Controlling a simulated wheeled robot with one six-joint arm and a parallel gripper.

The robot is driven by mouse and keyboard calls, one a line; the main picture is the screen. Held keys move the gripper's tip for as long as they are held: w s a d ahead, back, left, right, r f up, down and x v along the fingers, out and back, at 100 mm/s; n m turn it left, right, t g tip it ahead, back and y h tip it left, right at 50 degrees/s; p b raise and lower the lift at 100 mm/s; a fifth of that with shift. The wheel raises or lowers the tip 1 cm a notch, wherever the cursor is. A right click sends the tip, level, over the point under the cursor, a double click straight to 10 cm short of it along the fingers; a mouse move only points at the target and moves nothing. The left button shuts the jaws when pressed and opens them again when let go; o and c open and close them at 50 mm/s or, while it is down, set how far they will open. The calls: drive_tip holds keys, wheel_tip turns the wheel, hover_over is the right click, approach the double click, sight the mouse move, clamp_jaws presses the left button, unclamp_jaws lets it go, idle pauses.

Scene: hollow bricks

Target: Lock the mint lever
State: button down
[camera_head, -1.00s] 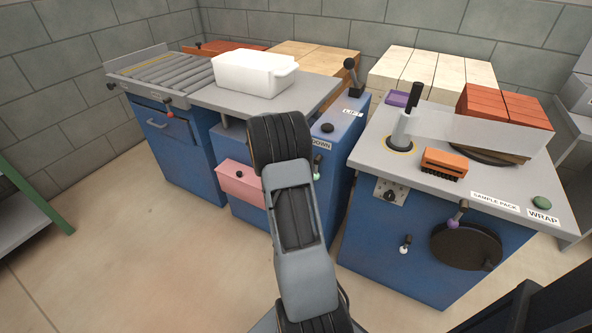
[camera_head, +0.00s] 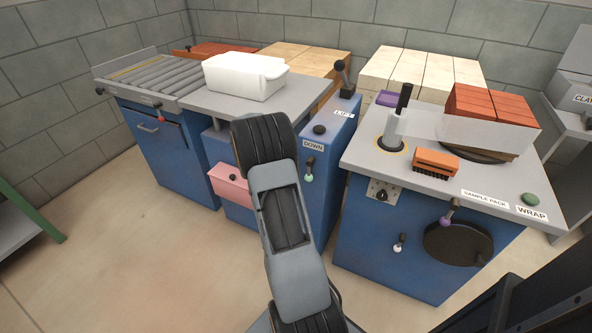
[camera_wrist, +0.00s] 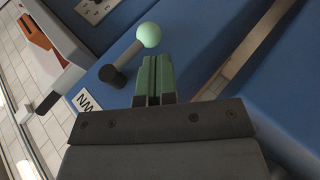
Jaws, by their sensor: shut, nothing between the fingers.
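The mint lever (camera_head: 309,168) is on the front of the blue lift cabinet, below the DOWN label. It hangs downward from a dark pivot, with its mint ball at the lower end. In the wrist view the mint ball (camera_wrist: 149,35) sits at the end of a grey rod that runs to the dark pivot. My gripper (camera_wrist: 154,62) shows there with its greenish fingers shut and empty. The fingertips are just below the ball in that picture; I cannot tell the remaining distance. In the head view my arm hides the gripper.
A pink drawer box (camera_head: 229,184) sticks out left of the lever. The wrap table (camera_head: 360,155) stands close on the right, with a purple-knobbed lever (camera_head: 447,214) and a white-knobbed lever (camera_head: 398,244) on its front. A narrow gap separates the cabinets. Floor is clear in front.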

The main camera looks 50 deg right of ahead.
drive_tip(key=w+f+p+v, duration=0.1)
drive_tip(key=p+v, duration=0.1)
drive_tip(key=v, duration=0.9)
drive_tip(key=s+a+f+n+t+y, duration=0.1)
drive_tip(key=a+f+n+y, duration=0.1)
drive_tip(key=a+f+n, duration=0.25)
drive_tip(key=s+a+r+n+t+y+p, duration=0.1)
drive_tip(key=s+a+r+n+t+p, duration=0.2)
drive_tip(key=r, duration=0.7)
drive_tip(key=s+a+r+n+t+y+p, duration=0.2)
drive_tip(key=s+a+r+p, duration=0.5)
drive_tip(key=a+r+p, duration=0.4)
drive_tip(key=s+a+r+n+t+y+p, duration=0.1)
drive_tip(key=s+a+r+n+t+p, duration=0.2)
drive_tip(key=s+a+r+t+p, duration=0.2)
drive_tip(key=a+r+p, duration=0.2)
drive_tip(key=a+r, duration=0.2)
drive_tip(key=r, duration=0.1)
drive_tip(key=shift+a+r+n+y, duration=0.2)
drive_tip(key=shift+a+n+y, duration=0.05)
drive_tip(key=shift+n+y, duration=0.1)
